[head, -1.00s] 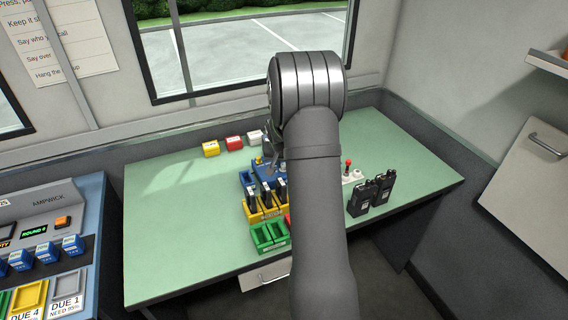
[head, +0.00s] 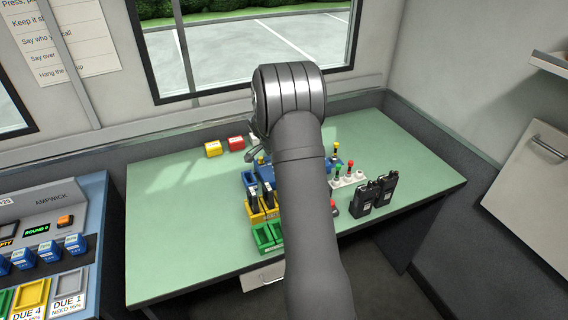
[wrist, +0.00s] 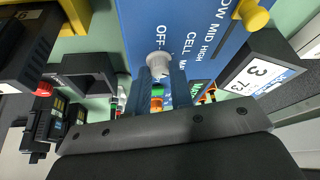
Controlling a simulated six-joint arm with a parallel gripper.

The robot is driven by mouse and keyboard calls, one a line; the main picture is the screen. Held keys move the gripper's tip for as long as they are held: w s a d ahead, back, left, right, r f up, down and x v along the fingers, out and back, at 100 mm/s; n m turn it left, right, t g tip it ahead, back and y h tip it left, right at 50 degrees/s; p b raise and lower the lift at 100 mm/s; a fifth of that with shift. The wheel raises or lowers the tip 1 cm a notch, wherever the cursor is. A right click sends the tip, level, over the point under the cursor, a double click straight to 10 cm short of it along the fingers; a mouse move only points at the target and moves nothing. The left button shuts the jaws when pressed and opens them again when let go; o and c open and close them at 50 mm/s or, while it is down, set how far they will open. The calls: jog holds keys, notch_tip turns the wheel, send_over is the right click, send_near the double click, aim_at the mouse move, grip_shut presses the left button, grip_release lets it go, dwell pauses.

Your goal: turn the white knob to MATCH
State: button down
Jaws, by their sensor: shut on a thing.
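The white knob (wrist: 158,66) stands on a blue panel (wrist: 190,30) in the wrist view. My gripper (wrist: 162,84) has its two dark fingers on either side of the knob, shut on it. Lettering beside the knob reads OFF and CELL, with the start of another word partly hidden at the right. Which mark the knob points to cannot be told. A yellow knob (wrist: 252,14) sits farther along the panel by LOW, MID and HIGH. In the head view my arm hides the white knob and my fingers.
The green table's left side is clear.

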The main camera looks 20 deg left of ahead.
dwell(0.4)
jog(key=c, duration=1.3)
grip_release()
jog(key=v, duration=1.7)
jog(key=shift+a+r, duration=0.1)
jog(key=shift+r, duration=0.1)
